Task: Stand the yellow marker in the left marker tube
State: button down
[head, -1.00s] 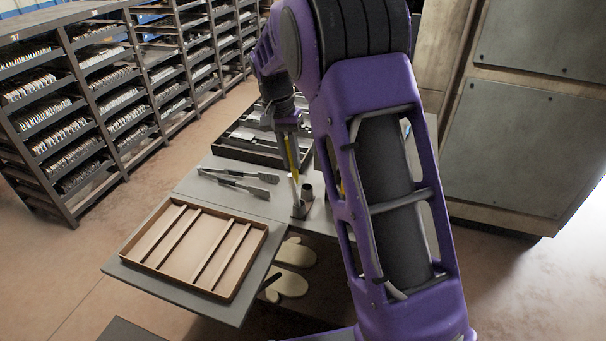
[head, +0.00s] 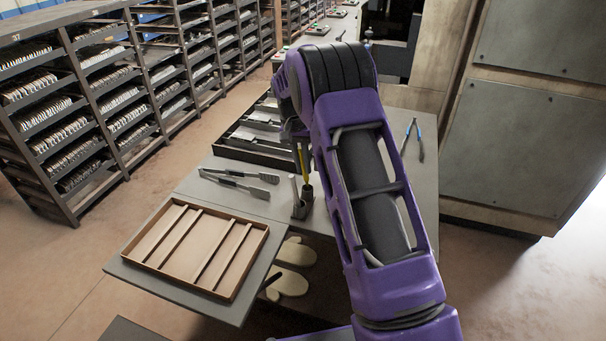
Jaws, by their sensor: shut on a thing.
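The yellow marker (head: 302,160) hangs nearly upright below my gripper (head: 299,141), which is shut on it. My gripper is partly hidden by my purple arm. The marker's lower end is close above the dark mouth of the right marker tube (head: 307,195); I cannot tell whether it reaches inside. Left of that tube, a slim grey upright piece (head: 294,187) rises from the same small holder on the table. It seems to be at the left tube, but it is too small to tell tube from contents.
Dark tongs (head: 240,183) lie left of the tubes. A dark tray (head: 250,150) with compartments is behind. An empty wooden divided tray (head: 158,262) sits at the front left. Blue-handled pliers (head: 413,138) lie on the right of the table (head: 423,185). Oven mitts (head: 290,283) are below.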

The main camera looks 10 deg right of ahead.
notch_tip(320, 180, down, 4)
jog(key=shift+r, duration=0.2)
jog(key=c, duration=0.8)
grip_release()
jog(key=shift+c, duration=0.2)
